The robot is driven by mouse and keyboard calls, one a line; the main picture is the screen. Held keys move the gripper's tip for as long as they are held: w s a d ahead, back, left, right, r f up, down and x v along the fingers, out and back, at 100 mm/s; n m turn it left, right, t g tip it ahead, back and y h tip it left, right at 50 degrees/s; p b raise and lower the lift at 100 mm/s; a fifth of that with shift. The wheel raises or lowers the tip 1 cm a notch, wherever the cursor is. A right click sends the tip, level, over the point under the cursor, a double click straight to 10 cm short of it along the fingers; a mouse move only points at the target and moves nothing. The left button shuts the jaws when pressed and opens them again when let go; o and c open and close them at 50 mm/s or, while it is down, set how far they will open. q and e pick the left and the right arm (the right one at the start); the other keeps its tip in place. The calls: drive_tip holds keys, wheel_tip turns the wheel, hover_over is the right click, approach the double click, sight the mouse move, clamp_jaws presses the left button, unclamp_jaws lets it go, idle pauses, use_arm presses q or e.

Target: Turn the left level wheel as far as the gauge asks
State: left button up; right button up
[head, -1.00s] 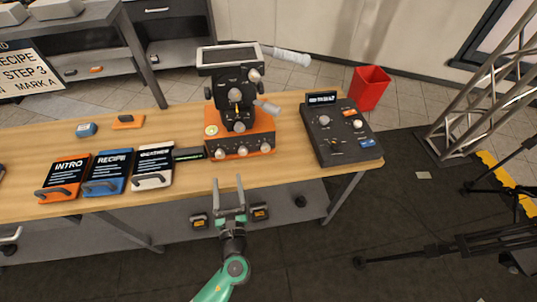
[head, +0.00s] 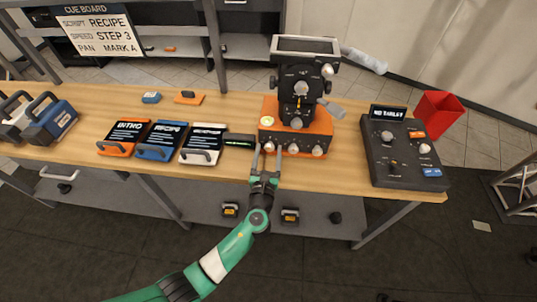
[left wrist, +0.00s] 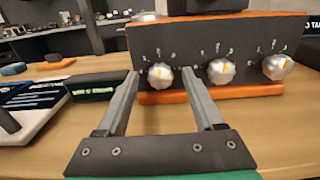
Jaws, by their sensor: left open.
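A device with an orange base (head: 322,117) and a dark front panel (left wrist: 245,45) stands on the wooden table. Three silver wheels sit in a row on the panel. The left level wheel (left wrist: 160,76) has an orange mark pointing roughly up. My left gripper (head: 268,149) is open in front of the panel. In the left wrist view its fingers (left wrist: 160,95) stand on either side of the left wheel, with gaps; contact cannot be told. A small round gauge (head: 266,121) sits above that wheel, its reading too small to tell. My right gripper is not in view.
A small black display with green text (head: 240,140) lies just left of the device. Beyond it are white (head: 203,144), blue (head: 160,140) and orange (head: 123,137) slates. A dark control console (head: 405,155) stands to the right. The middle wheel (left wrist: 221,71) is close beside my right finger.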

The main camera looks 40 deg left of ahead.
use_arm(q)
clamp_jaws()
idle(0.3)
drive_tip(key=shift+n, duration=0.4)
drive_tip(key=n+b, duration=0.1)
drive_tip(key=n, duration=0.2)
drive_tip(key=shift+b, duration=0.3)
drive_tip(key=shift+n+b, duration=0.75)
drive_tip(key=shift+n, duration=1.75)
unclamp_jaws()
